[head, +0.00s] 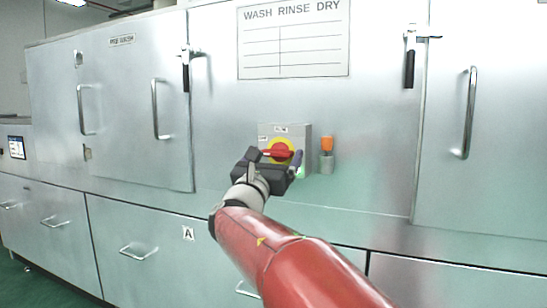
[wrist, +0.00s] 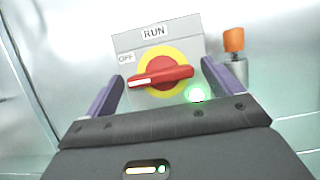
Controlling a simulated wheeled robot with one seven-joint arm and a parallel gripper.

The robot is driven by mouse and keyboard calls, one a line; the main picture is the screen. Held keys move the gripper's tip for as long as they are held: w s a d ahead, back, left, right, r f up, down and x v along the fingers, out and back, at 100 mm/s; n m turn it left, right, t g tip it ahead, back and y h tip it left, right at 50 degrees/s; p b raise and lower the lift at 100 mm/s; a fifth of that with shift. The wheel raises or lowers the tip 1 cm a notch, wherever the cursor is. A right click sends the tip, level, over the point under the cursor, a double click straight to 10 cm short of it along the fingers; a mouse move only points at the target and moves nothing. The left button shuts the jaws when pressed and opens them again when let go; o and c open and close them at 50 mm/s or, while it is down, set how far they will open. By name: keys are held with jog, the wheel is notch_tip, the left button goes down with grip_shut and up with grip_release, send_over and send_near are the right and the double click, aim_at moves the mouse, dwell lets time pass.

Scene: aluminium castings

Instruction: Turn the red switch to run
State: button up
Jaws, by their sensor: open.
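The red switch (wrist: 160,77) is a handle on a yellow disc, on a grey box (wrist: 190,40) fixed to the steel machine front. The handle lies nearly level, its white-marked end pointing left, a little below the OFF label (wrist: 126,58). The RUN label (wrist: 154,32) is above the disc. The switch also shows in the head view (head: 281,152), partly hidden behind my gripper. My gripper (wrist: 157,90) is open, with one purple-grey finger on each side of the switch. I cannot tell whether either finger touches the handle.
An orange-topped grey fitting (wrist: 234,50) stands just right of the box. A green light (wrist: 197,93) glows at the box's lower right. Door handles (head: 469,112) stick out from the steel front, and a WASH RINSE DRY board (head: 293,40) hangs above.

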jog(key=c, duration=1)
jog(key=shift+f+m, duration=0.1)
jog(key=shift+m, duration=0.3)
jog(key=m+g+h, duration=0.1)
jog(key=m, duration=0.2)
jog(key=m+g+h+b, duration=0.1)
jog(key=m+h, duration=0.1)
jog(key=m, duration=0.2)
jog(key=m+g+h+b, duration=0.1)
jog(key=m, duration=0.3)
jog(key=shift+a+r+g+h, duration=0.2)
jog(key=shift+g+h, duration=0.2)
jog(key=m+g, duration=0.1)
jog(key=m, duration=0.2)
jog(key=m+g+p, duration=0.1)
jog(key=m, duration=0.2)
jog(key=shift+r+m, duration=0.2)
jog(key=shift+m, duration=0.1)
jog(key=shift+m+g+p, duration=0.65)
jog(key=shift+m+g, duration=0.25)
jog(key=shift+m, duration=1)
